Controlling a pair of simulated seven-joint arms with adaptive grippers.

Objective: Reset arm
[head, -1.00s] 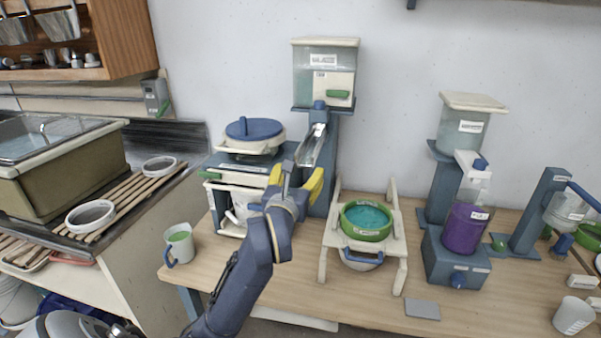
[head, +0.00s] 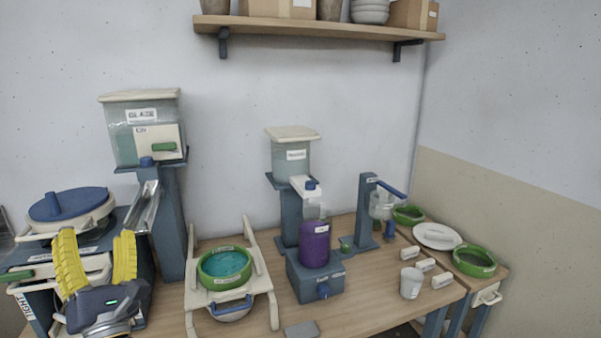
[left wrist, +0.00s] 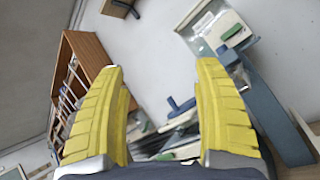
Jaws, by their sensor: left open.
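My left gripper (head: 97,262) has yellow ribbed fingers and shows at the lower left of the head view. Its fingers stand apart with nothing between them, in front of the blue-lidded machine (head: 72,212). In the left wrist view the two fingers (left wrist: 162,110) are also wide apart and empty, with the wall and the machine's blue and green parts beyond them. My right gripper is in neither view.
A glaze tank (head: 143,128) stands on a blue post beside the gripper. A green-rimmed bowl of teal glaze (head: 224,266) sits on a cream stand. A purple container (head: 314,244) and a white cup (head: 411,283) are farther right. A shelf (head: 320,27) hangs above.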

